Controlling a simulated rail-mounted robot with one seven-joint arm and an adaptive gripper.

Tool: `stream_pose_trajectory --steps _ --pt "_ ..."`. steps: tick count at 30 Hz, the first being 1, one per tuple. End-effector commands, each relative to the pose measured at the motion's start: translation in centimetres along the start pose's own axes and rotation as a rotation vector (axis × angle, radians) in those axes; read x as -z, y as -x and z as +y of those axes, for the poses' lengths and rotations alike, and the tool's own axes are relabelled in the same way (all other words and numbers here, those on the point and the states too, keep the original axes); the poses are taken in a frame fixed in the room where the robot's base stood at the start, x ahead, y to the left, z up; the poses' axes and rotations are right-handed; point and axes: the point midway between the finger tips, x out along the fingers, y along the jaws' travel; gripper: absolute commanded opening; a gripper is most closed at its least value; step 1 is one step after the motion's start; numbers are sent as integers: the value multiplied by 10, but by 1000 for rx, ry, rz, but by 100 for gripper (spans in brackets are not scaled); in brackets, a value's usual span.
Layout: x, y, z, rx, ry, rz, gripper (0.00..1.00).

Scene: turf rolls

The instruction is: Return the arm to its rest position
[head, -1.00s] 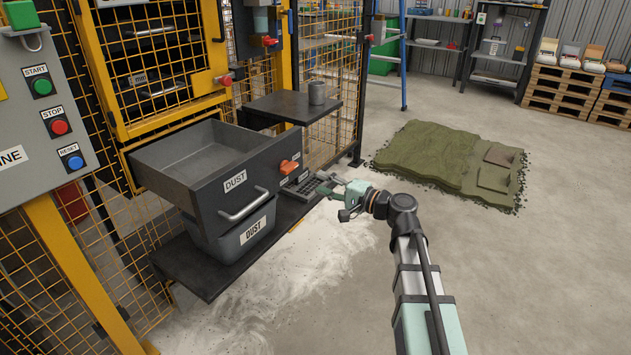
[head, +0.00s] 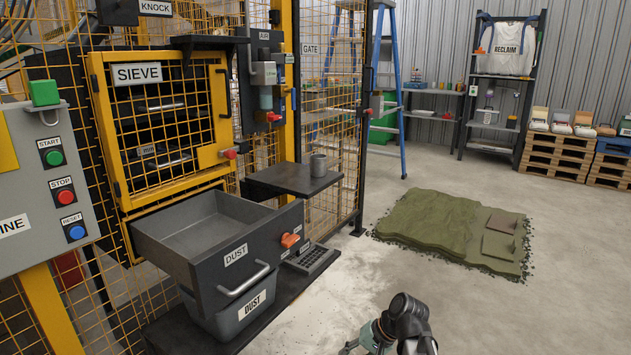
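My arm (head: 408,318) shows at the bottom of the head view, right of centre, with its dark wrist joint uppermost. My gripper (head: 352,347) is cut off by the bottom edge, low over the dusty floor, and its fingers cannot be made out. It is apart from the machine's drawer and shelf. I see nothing held, but the fingertips are out of frame or too small to tell.
An open grey DUST drawer (head: 246,255) juts out above a DUST bin (head: 240,307) on a dark ledge. Turf (head: 440,225) lies on the floor. A blue ladder (head: 390,90) stands behind.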

Motion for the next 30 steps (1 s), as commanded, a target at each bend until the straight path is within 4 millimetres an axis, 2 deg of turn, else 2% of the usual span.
stream_pose_trajectory --steps 1,6,9,12,15,21,30 --pt "-16 -5 30 -104 -11 -39 40" --pt "-65 1 129 -484 -70 -173 40" --pt "-94 18 179 -700 -117 -249 40" --pt "-119 37 216 -882 -160 -310 40" --pt "-136 52 238 -1006 -191 -350 40" --pt "-155 68 261 -1138 -219 -393 40" --pt "-171 66 276 -1182 -230 -430 40"
